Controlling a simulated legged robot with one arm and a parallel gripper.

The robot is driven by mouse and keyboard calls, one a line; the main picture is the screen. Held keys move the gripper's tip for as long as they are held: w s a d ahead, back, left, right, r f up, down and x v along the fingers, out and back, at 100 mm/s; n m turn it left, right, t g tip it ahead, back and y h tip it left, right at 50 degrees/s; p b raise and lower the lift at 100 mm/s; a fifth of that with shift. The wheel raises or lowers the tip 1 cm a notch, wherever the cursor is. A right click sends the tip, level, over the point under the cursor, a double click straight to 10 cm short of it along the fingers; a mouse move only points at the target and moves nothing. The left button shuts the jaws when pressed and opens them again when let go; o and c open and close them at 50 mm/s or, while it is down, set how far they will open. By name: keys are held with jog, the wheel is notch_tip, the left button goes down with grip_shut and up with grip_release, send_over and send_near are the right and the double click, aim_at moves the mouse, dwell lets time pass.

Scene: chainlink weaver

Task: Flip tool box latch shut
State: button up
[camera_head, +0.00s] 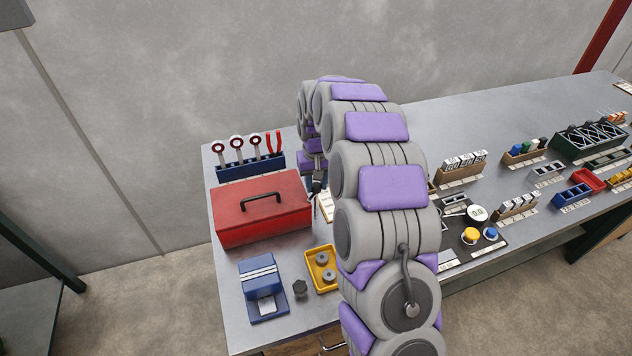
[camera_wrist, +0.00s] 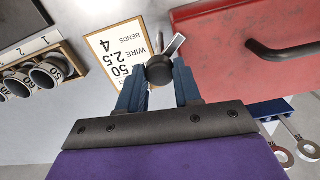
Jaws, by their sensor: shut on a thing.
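The red tool box (camera_head: 262,212) with a black handle stands on the left part of the bench, its lid down. In the wrist view the box (camera_wrist: 215,45) is at upper right. My gripper (camera_wrist: 159,75) is just beside the box's right side as the head view shows it. Its two blue fingers are closed on a black round knob (camera_wrist: 159,69) with a short pale metal lever (camera_wrist: 174,46) angled toward the box. I cannot tell whether this is the box's latch. In the head view my arm partly hides this spot, and my gripper (camera_head: 317,187) shows small.
A card (camera_wrist: 126,45) reading "WIRE" lies below the fingers. A blue tool rack (camera_head: 250,166) is behind the box. A blue device (camera_head: 262,287) and a yellow tray (camera_head: 322,268) sit in front. Several small trays and blocks fill the bench to the right.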

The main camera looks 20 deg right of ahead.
jog(key=shift+r+p, duration=0.1)
jog(key=shift+p, duration=0.2)
jog(key=shift+c, duration=0.3)
jog(key=m+p, duration=0.3)
jog(key=shift+r+m, duration=0.15)
jog(key=shift+m, duration=0.15)
jog(key=shift+m+p, duration=1.25)
jog(key=shift+m, duration=0.85)
jog(key=o, duration=1)
jog(key=shift+f, duration=0.2)
jog(key=shift+o, duration=0.2)
notch_tip(320, 180, up, 17)
jog(key=p, duration=0.2)
jog(key=shift+r, duration=0.15)
